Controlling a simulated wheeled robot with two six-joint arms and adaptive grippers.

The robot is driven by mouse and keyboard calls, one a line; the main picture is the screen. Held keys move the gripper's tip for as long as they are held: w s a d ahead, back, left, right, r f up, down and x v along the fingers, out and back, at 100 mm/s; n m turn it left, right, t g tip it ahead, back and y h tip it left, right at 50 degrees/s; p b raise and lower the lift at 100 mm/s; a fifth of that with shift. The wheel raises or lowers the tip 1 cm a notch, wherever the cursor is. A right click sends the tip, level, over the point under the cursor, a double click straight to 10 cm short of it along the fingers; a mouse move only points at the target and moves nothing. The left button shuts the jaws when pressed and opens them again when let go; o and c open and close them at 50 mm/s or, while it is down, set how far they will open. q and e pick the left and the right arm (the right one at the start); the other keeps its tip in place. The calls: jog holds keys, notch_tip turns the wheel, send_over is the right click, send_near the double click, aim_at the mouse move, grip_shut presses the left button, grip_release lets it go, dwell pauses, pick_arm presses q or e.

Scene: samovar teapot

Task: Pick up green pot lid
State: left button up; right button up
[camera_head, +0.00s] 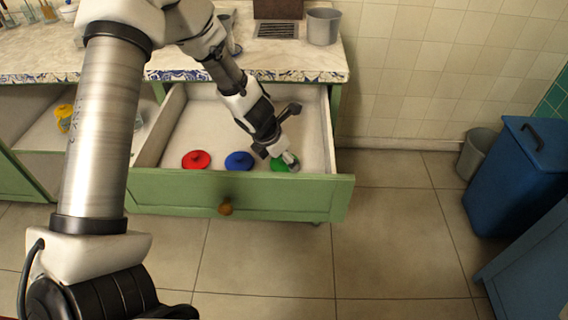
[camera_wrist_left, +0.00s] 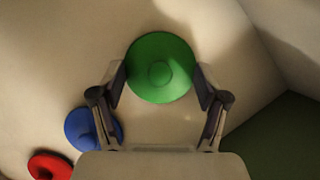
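The green pot lid (camera_head: 280,165) lies on the floor of the open drawer, near its front right corner, partly hidden by my left gripper (camera_head: 277,153). In the left wrist view the lid (camera_wrist_left: 160,50) is a round disc with a small knob at its centre. My left gripper (camera_wrist_left: 161,88) is open, with one finger at each side of the lid's near half. I cannot tell whether the fingers touch the rim. My right gripper is not in view.
A blue lid (camera_head: 239,161) and a red lid (camera_head: 196,160) lie to the left in the same drawer (camera_head: 180,190). The drawer walls stand close around the gripper. The countertop (camera_head: 290,62) is above and behind. Blue bins stand far right.

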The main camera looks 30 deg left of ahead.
pick_arm(q)
jog(key=shift+s+f, duration=0.1)
notch_tip(320, 180, up, 10)
jog(key=p, duration=0.9)
